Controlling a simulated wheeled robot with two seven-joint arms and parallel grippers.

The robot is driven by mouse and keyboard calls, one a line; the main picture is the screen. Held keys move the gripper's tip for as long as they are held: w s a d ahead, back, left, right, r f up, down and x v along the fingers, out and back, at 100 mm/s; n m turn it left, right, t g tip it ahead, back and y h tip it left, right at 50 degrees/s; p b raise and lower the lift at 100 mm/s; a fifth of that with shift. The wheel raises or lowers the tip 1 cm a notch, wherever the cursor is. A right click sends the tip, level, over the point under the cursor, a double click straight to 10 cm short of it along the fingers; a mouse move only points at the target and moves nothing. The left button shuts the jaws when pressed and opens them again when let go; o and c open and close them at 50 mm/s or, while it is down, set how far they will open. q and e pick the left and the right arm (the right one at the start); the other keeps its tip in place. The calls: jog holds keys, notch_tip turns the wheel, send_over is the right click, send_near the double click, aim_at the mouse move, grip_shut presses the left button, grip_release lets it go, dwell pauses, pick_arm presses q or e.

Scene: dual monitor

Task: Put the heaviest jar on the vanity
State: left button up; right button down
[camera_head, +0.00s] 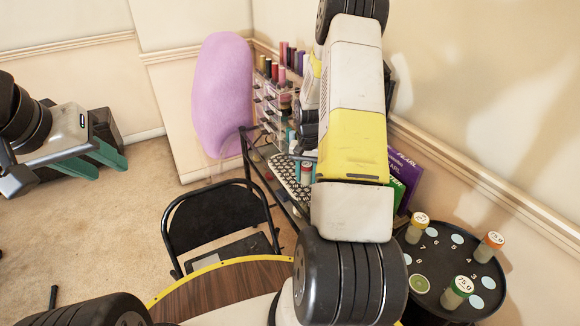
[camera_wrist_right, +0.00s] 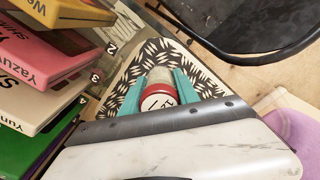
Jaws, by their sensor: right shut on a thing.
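A jar (camera_wrist_right: 160,82) with a red end and a white number label is between the teal fingers of my right gripper (camera_wrist_right: 164,90), which is shut on it. It is over the patterned mat (camera_wrist_right: 129,75) on the vanity; I cannot tell whether it touches. In the head view my right arm hides much of this gripper. My left gripper (camera_head: 110,160) is open and empty at the left, away from everything.
A black folding chair (camera_head: 215,215) stands before the vanity. Cosmetic bottles and drawers (camera_head: 278,95) fill its back. Books (camera_wrist_right: 40,65) border the mat. A lilac cushion-like object (camera_head: 222,95) is behind.

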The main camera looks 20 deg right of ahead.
aim_at(306, 183)
jog(key=shift+w+d, duration=0.2)
jog(key=shift+w, duration=0.05)
jog(key=shift+f, duration=1.75)
jog(key=shift+f, duration=0.15)
jog(key=c, duration=0.9)
grip_release()
